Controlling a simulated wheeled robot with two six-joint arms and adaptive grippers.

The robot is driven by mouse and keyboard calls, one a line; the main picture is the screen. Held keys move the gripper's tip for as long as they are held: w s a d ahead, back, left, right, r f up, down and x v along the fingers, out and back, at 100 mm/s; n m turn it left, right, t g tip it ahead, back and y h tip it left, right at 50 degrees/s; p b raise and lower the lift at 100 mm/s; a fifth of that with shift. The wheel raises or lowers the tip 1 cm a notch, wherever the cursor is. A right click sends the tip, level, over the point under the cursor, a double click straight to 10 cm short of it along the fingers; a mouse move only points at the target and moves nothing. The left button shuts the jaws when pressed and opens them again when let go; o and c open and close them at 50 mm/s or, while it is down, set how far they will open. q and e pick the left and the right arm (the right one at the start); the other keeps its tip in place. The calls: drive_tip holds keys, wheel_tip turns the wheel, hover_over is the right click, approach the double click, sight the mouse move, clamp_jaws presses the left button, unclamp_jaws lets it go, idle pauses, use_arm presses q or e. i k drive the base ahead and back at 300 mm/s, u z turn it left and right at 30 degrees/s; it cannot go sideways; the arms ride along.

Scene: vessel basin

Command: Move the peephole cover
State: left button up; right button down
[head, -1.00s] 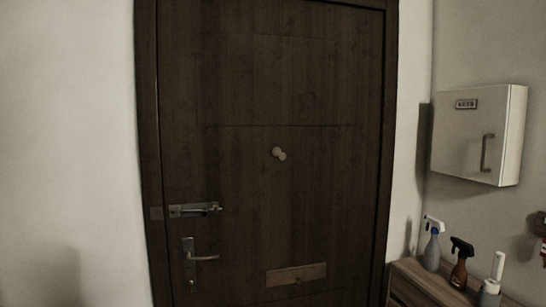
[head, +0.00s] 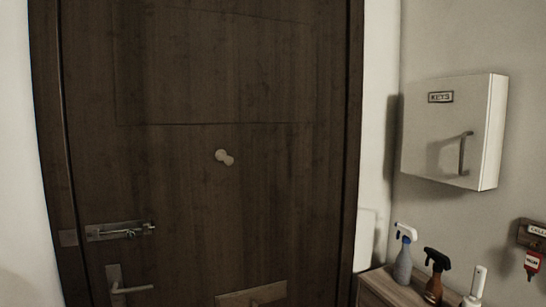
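The peephole cover (head: 224,158) is a small pale piece of two overlapping round parts in the middle of the dark wooden door (head: 190,200). One round part sits a little lower and to the right of the other. I cannot tell whether the hole behind it is covered. The door looks shut. Neither of my grippers is in view.
A latch (head: 120,231) and a lever handle (head: 130,287) stick out at the door's left. A mail slot plate (head: 250,295) is low down. On the right are a white key box (head: 450,130) and a cabinet (head: 390,287) with spray bottles (head: 403,255).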

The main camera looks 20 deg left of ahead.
sight(221, 155)
drive_tip(key=i, duration=0.85)
drive_tip(key=u, duration=0.25)
